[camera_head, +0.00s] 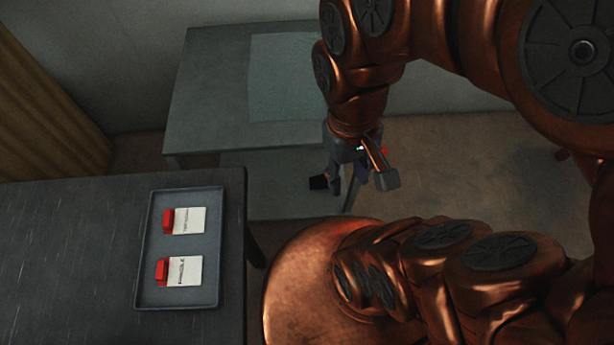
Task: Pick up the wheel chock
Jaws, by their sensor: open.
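My gripper (337,187) points downward, open, over the low grey surface between the two tables. A small black piece (318,182) shows at its left side; I cannot tell whether it is a fingertip or a separate thing. No object is clearly identifiable as the wheel chock.
The dark table (60,240) fills the lower left. A grey table (205,100) with a paler mat (285,75) stands at the back, with a lower grey surface (265,190) in front of it. Brown floor (460,165) is open at right. A curtain (40,110) hangs at far left.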

